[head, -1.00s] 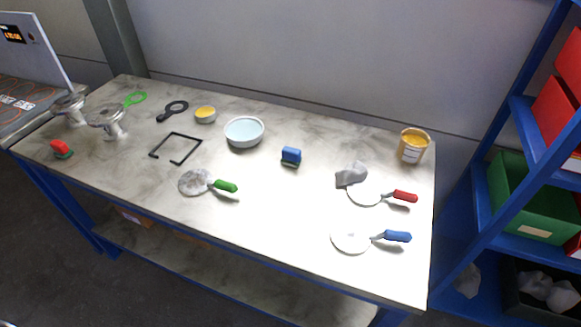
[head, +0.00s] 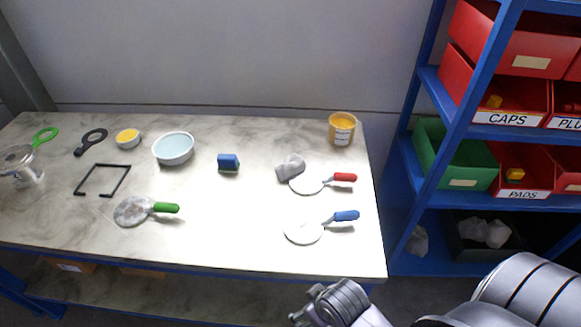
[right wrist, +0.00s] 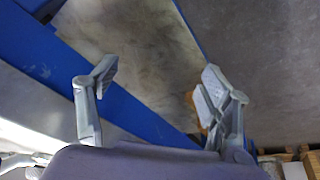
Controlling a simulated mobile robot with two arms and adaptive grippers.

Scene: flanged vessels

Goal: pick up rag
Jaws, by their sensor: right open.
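The rag (head: 290,167) is a crumpled grey cloth on the right part of the worktable in the head view. It lies beside the white disc of the red-handled tool (head: 309,184), close to or touching it. My right gripper (head: 305,309) is low at the bottom of the head view, in front of the table's front edge and well apart from the rag. In the right wrist view my right gripper (right wrist: 158,82) has its fingers spread with nothing between them. The rag is not visible in the right wrist view. My left gripper is not in view.
The worktable (head: 240,235) also carries a blue-handled tool (head: 305,230), a green-handled tool (head: 135,210), a blue block (head: 228,162), a bowl (head: 173,149) and a yellow tin (head: 341,129). A blue shelf rack (head: 400,215) with bins stands at the right.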

